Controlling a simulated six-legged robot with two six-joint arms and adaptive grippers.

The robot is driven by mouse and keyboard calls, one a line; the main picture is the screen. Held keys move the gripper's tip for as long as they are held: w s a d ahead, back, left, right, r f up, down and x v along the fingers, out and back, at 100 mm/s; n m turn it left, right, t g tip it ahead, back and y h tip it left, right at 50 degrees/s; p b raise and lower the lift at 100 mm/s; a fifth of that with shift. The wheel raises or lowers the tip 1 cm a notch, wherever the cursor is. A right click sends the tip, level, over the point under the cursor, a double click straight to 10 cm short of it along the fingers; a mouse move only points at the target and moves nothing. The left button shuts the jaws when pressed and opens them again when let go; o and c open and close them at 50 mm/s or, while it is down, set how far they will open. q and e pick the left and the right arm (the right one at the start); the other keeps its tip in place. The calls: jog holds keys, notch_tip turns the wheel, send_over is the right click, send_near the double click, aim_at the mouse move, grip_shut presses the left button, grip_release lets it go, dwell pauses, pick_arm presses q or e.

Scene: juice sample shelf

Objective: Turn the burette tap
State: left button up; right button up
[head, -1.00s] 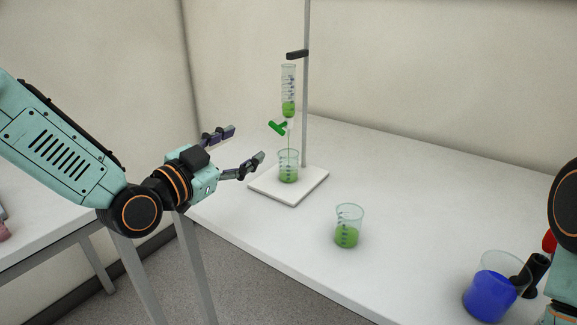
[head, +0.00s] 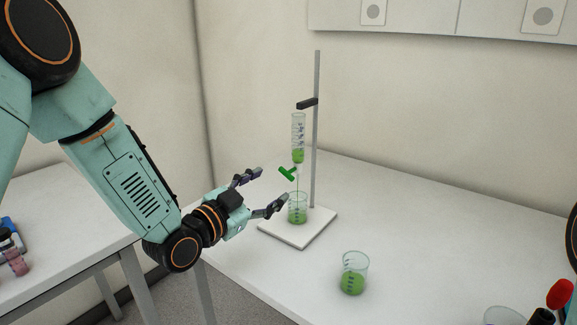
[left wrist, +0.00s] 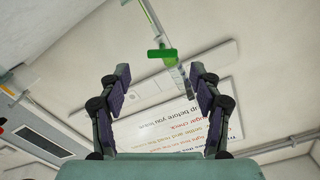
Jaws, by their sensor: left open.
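The burette (head: 298,140) hangs upright from a clamp (head: 307,104) on a metal stand, with green liquid in its lower part. Its green tap (head: 287,174) sits below the tube; the tap also shows above centre in the left wrist view (left wrist: 161,54). A beaker with green liquid (head: 297,213) stands under it on the white stand base (head: 292,241). My left gripper (head: 270,187) is open and empty, its fingertips just left of the tap and not touching it. In the left wrist view the tap lies beyond and between the fingertips (left wrist: 160,71). My right gripper does not show.
A second beaker with green liquid (head: 353,275) stands on the table nearer the front. At the lower right are a cut-off beaker rim (head: 503,315) and a red-and-black item (head: 559,296). Another table (head: 60,235) stands at left.

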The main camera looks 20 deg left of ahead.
aim_at(285, 174)
pick_arm(q)
jog(key=x, duration=0.7)
jog(key=shift+w, duration=0.3)
jog(key=shift+a+r, duration=0.1)
jog(key=shift+s, duration=0.1)
